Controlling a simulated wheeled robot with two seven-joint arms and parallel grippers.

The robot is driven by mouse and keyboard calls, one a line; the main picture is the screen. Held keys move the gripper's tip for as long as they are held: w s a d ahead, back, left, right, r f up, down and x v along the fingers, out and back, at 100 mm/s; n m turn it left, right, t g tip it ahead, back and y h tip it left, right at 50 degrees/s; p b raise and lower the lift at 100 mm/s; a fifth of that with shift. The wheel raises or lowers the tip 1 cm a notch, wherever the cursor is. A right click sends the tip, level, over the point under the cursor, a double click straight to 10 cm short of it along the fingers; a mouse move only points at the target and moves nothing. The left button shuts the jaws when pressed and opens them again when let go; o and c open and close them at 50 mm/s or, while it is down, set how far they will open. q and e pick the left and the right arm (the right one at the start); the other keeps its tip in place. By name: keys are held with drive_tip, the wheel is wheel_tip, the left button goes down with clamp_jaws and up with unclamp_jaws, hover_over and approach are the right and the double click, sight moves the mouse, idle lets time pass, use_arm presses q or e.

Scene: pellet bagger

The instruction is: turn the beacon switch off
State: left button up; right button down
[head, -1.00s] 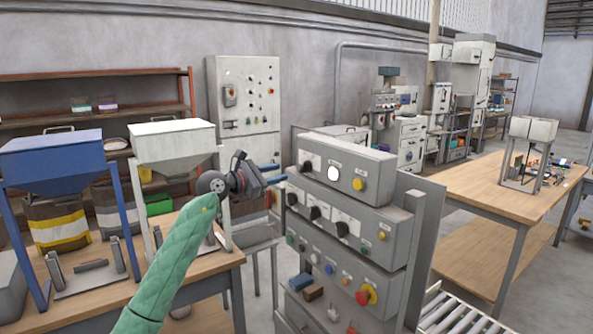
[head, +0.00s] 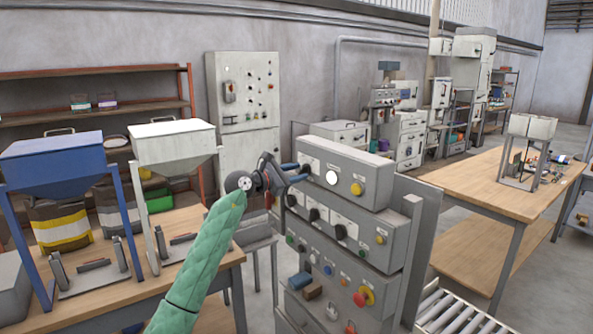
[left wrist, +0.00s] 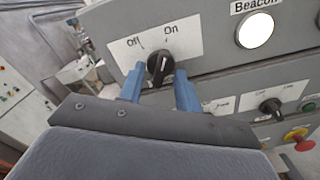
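The beacon switch (left wrist: 160,67) is a black rotary knob on a white plate marked Off and On. Its pointer appears to lean toward On. Beside it, the round Beacon lamp (left wrist: 256,30) glows white; it also shows in the head view (head: 332,177). My left gripper (left wrist: 160,88) is open, with one blue finger on each side of the knob. Whether the fingers touch it I cannot tell. In the head view, my left gripper (head: 296,174) is at the left end of the top grey box, and its fingertips partly overlap the knob (head: 306,166). My right gripper is not in view.
More knobs and buttons, including a red emergency button (head: 363,297), cover the stepped console (head: 345,250) below. A wooden bench (head: 90,305) with blue and white hoppers stands left, and another table (head: 500,180) stands right.

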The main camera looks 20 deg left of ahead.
use_arm(q)
drive_tip(key=shift+w+d, duration=0.1)
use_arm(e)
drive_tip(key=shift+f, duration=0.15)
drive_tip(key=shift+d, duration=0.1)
use_arm(q)
clamp_jaws()
